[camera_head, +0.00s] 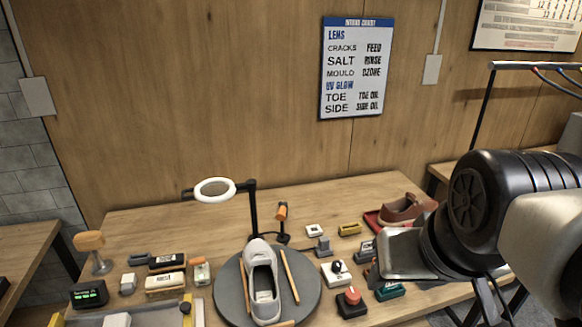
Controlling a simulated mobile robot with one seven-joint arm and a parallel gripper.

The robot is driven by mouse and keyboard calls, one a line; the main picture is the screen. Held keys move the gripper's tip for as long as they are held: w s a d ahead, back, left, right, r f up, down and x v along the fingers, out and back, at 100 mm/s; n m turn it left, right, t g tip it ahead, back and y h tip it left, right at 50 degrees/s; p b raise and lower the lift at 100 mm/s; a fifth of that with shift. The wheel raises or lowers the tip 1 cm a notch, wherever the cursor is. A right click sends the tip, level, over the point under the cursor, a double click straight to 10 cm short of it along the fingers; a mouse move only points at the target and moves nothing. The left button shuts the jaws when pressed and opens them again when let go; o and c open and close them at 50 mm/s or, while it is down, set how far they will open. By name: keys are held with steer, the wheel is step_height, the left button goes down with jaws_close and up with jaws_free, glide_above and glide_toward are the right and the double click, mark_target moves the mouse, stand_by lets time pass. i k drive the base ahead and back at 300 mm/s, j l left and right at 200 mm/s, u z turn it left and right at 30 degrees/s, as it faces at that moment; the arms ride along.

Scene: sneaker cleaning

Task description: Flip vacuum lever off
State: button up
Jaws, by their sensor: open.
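My gripper (402,254) is a grey metal end at the right of the table, seen from behind and partly hidden by my black wrist. It is open, and I see nothing held in it. Below and left of it is a small white box with a dark knob or lever on top (337,268). In front of that stands a dark box with a red knob (352,295). I cannot tell which of these is the vacuum lever, or how it is set. My gripper is apart from both in the picture.
A grey sneaker (262,275) lies on a round dark turntable (228,290), with orange sticks beside it. A ring lamp (214,189) on a black post rises behind. Small boxes crowd both sides. A red tray (372,219) holds a brown shoe (400,208). The table's back left is clear.

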mark_target(199, 261)
steer(key=u, duration=1.3)
steer(key=k+j+z, duration=0.1)
steer(key=j, duration=0.1)
